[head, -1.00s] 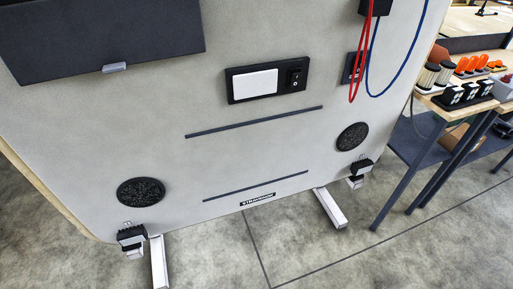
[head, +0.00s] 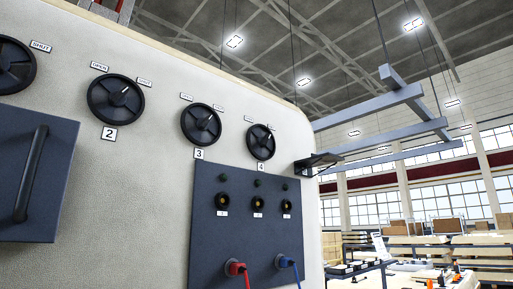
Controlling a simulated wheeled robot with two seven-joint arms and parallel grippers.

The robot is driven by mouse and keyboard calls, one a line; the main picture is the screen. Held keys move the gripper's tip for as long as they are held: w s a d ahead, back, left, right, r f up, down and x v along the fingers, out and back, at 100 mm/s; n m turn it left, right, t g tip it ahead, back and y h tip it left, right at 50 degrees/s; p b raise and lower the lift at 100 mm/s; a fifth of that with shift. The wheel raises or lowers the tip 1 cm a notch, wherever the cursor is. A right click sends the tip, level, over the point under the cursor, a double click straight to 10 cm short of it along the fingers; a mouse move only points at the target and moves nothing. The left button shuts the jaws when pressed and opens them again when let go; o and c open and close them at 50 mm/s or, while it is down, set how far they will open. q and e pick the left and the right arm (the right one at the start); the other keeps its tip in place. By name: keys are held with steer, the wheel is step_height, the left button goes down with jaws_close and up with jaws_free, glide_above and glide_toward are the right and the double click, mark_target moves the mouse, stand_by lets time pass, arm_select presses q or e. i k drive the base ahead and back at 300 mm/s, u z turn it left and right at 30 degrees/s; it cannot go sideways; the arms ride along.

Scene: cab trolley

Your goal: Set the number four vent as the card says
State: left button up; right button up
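The number four vent (head: 261,142) is a round black dial on the upper right of the pale panel, with a "4" label under it. Two small labels sit above it, too small to read. Its white pointer mark is hard to make out, seeming to point up and right. Vents 3 (head: 201,124) and 2 (head: 115,102) are to its left, and another dial (head: 12,65) is at the left edge. I cannot identify a card with settings. Neither of my grippers shows in the head view.
A dark plate (head: 245,220) below the vents carries small round knobs, a red plug (head: 235,267) and a blue plug (head: 284,261) with cables. A dark box with a handle (head: 31,174) is at left. A small dark shelf (head: 317,163) juts from the panel's right edge.

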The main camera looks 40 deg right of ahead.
mark_target(262, 142)
steer(key=z, duration=1.5)
steer(key=i, duration=0.5)
steer(key=z, duration=0.35)
